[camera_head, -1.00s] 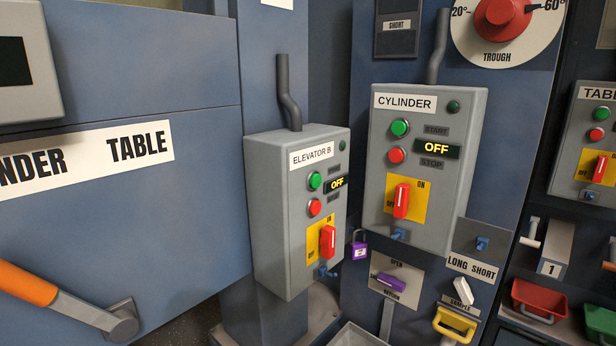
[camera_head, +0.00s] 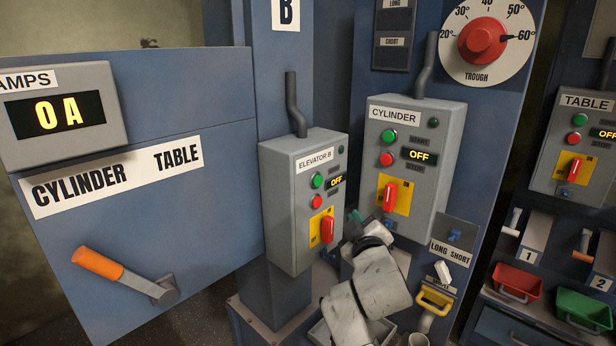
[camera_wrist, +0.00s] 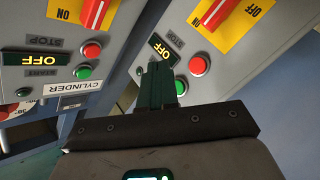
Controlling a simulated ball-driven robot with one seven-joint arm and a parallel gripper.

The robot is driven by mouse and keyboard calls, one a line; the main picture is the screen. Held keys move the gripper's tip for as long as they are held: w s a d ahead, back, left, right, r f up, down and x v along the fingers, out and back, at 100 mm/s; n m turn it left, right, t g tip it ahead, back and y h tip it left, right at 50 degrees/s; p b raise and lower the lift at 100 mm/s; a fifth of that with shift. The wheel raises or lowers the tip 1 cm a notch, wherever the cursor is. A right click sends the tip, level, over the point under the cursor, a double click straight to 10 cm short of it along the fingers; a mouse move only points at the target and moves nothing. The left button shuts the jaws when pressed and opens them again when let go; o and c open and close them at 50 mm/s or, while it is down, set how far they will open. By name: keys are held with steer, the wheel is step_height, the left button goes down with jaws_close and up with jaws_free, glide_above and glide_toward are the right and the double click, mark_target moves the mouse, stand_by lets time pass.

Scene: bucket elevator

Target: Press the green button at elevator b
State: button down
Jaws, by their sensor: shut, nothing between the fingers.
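The Elevator B box (camera_head: 280,220) is a grey panel with a green button (camera_head: 317,180), a red button (camera_head: 316,201), a lit OFF display (camera_head: 336,180) and a red switch on yellow (camera_head: 327,229). My gripper (camera_head: 354,215) is in front of the box's lower right side, below and right of the green button. In the wrist view, turned upside down, my shut, empty fingers (camera_wrist: 158,68) point toward the Elevator B face. Its green button (camera_wrist: 180,88) shows just right of the fingers, with the red button (camera_wrist: 198,66) beyond. I cannot tell the gap to the face.
The similar Cylinder box (camera_head: 450,165), with its own green button (camera_head: 389,136) and OFF display, stands close to the right. An orange-handled lever (camera_head: 97,263) is at the left. A yellow sample handle (camera_head: 434,300) and red and green bins are lower right.

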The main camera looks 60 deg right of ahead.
mark_target(318, 181)
steer(key=shift+n+t+h, duration=0.3)
steer(key=shift+h, duration=0.4)
steer(key=r, duration=0.4)
steer(key=shift+s+d+r+p, duration=0.3)
steer(key=shift+s+d+r, duration=0.05)
steer(key=w+d+b, duration=0.2)
steer(key=w+b, duration=0.1)
steer(key=w, duration=0.5)
steer(key=shift+w, duration=0.35)
stand_by(1.1)
steer(key=shift+w+b, duration=0.3)
steer(key=shift+w, duration=0.1)
